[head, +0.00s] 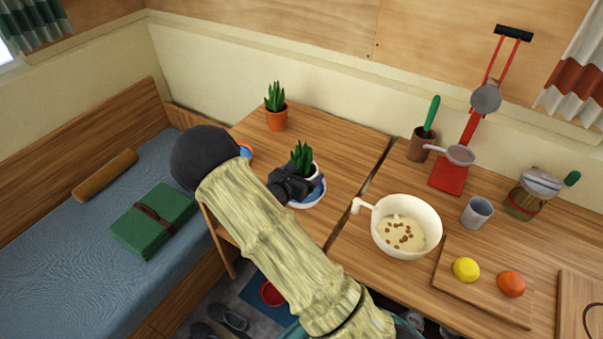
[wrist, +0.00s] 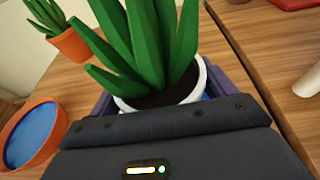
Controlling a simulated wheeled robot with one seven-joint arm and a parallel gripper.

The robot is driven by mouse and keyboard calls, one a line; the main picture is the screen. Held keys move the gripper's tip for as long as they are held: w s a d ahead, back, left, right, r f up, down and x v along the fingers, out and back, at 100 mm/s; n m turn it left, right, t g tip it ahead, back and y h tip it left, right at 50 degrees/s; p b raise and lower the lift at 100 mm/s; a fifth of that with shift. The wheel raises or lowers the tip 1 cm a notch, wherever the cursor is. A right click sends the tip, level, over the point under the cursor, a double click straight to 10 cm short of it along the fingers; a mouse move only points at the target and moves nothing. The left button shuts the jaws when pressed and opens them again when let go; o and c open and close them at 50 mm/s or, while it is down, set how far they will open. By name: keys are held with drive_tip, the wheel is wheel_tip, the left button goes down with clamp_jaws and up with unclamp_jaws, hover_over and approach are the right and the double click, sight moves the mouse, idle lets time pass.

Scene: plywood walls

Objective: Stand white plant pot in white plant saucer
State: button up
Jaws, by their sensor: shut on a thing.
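The white plant pot (head: 315,170) holds a spiky green plant. My gripper (head: 293,184) is shut on it and hides much of its side. In the wrist view the pot's white rim (wrist: 202,84) and dark soil show between the jaws, and the pot looks about upright. The white plant saucer (head: 309,205), with a blue inside, lies on the wooden table directly under or around the pot. I cannot tell whether the pot's base touches it. Only a sliver of blue shows beside the pot in the wrist view.
An orange pot with a plant (head: 277,118) stands at the back. An orange saucer with a blue inside (head: 246,152) lies to the left. A white pan of batter (head: 406,228) is on the right, past a gap in the tabletop. Bare table lies behind the pot.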

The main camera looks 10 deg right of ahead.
drive_tip(key=shift+r, duration=0.1)
drive_tip(key=o, duration=1.3)
drive_tip(key=shift+s, duration=0.1)
drive_tip(key=b+v, duration=0.2)
drive_tip(key=v, duration=1.5)
drive_tip(key=shift+b, duration=0.4)
drive_tip(key=shift+r, duration=0.15)
drive_tip(key=shift+s, duration=0.1)
